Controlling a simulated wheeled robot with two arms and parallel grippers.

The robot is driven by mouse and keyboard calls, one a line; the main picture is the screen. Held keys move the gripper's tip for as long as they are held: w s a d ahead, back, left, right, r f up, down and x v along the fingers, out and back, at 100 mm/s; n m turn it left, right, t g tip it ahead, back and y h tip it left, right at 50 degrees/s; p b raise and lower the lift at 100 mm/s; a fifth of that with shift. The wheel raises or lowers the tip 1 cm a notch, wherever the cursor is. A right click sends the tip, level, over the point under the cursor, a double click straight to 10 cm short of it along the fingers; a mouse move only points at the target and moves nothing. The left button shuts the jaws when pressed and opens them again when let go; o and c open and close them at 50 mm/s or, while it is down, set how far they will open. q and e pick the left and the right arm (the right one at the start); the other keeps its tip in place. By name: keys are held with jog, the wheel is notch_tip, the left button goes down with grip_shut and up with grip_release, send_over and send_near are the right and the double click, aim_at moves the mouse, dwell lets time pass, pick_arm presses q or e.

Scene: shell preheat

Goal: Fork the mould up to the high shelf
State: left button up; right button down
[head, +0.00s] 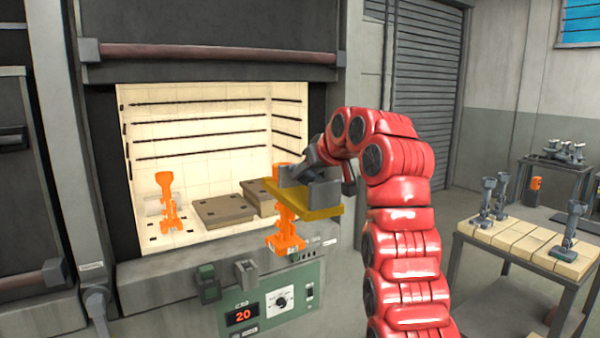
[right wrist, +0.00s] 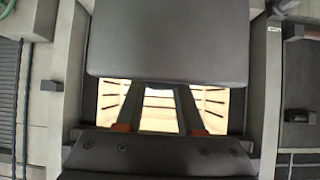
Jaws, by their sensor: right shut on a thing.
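An orange, knobbly mould (head: 287,232) hangs upright in front of the open furnace, in the head view. My right gripper (head: 290,192) is shut on it near its top, with a yellow bar across the mould. The mould's underside is in the air, by the furnace sill. In the right wrist view two dark bars of my gripper (right wrist: 160,110) point at the bright chamber; the mould cannot be made out there. A second orange mould (head: 168,203) stands inside at the left. My left gripper is not in view.
The furnace's raised door (head: 210,65) hangs above the opening. A control panel (head: 270,305) reading 20 sits below the sill. At the right, a slatted table (head: 520,238) bears several grey moulds; another table (head: 553,165) stands behind it. The chamber's upper space is clear.

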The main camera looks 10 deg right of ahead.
jog(key=w+d+f+m+h, duration=0.1)
jog(key=w+d+f+m, duration=0.1)
jog(key=w+d+f, duration=0.3)
notch_tip(320, 180, down, 33)
jog(key=s+a, duration=0.3)
jog(key=s+f+h, duration=0.1)
jog(key=s+f, duration=1.2)
jog(key=f, duration=0.3)
jog(key=s+d+f+m, duration=0.1)
jog(key=s+f, duration=0.2)
jog(key=s, duration=0.6)
jog(key=s+d+f+h, duration=0.1)
jog(key=s+d+f, duration=0.1)
jog(key=s, duration=0.7)
jog(key=shift+f+m+t+h, duration=0.3)
jog(key=shift+f+m, duration=0.1)
jog(key=shift+f, duration=0.35)
